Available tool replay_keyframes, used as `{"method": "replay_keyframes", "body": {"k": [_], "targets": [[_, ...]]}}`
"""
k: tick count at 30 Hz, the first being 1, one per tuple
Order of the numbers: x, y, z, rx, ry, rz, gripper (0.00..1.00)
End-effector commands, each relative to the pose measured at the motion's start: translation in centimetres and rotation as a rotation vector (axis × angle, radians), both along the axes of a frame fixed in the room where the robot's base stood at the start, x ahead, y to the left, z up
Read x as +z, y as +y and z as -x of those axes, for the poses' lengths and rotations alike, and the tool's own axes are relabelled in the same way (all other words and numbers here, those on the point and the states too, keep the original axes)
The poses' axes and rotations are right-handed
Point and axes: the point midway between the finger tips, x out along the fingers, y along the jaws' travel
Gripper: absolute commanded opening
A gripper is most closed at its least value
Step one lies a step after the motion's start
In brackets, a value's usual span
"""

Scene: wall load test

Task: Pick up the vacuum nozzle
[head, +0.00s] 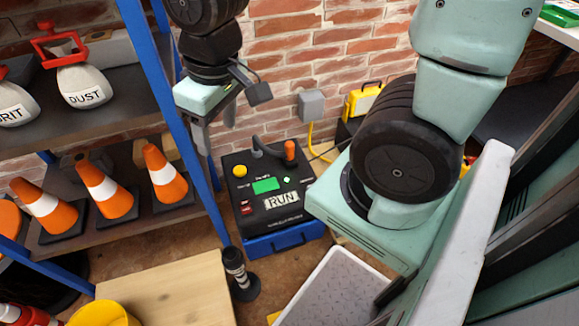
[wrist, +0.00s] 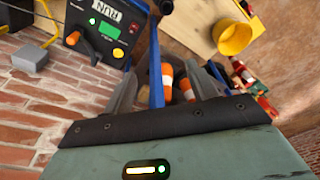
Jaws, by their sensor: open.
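A black upright piece with pale bands and a round foot (head: 237,270) stands beside the wooden tabletop in the head view. It may be the vacuum nozzle, but I cannot tell for sure. A dark piece, perhaps the same one, shows at the top of the wrist view (wrist: 167,8). My gripper (head: 215,128) hangs high beside the blue shelf post, above and apart from that piece. In the wrist view my gripper's two grey fingers (wrist: 164,74) are spread with nothing held between them.
A blue shelf post (head: 180,120) stands close to my gripper. Shelves hold orange cones (head: 105,190) and a DUST bag (head: 85,88). A black RUN control box (head: 268,190) sits by the brick wall. A yellow bucket (head: 103,314) stands on the wooden tabletop (head: 170,290).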

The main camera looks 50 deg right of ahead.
Motion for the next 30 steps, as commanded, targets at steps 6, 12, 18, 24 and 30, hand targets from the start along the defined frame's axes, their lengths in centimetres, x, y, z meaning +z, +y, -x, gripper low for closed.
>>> {"method": "replay_keyframes", "body": {"k": [6,12,18,24,30], "targets": [[-6.9,-3.7,-1.9,-0.116,-0.033,0.002,0.58],[-11.1,-6.7,-3.0,-0.206,-0.060,0.006,0.58],[-14.6,-9.4,-3.7,-0.278,-0.082,0.014,0.58],[-14.8,-13.4,-7.5,-0.115,-0.036,0.062,0.58],[-17.3,-19.2,-10.8,0.078,0.018,0.098,0.58]]}}
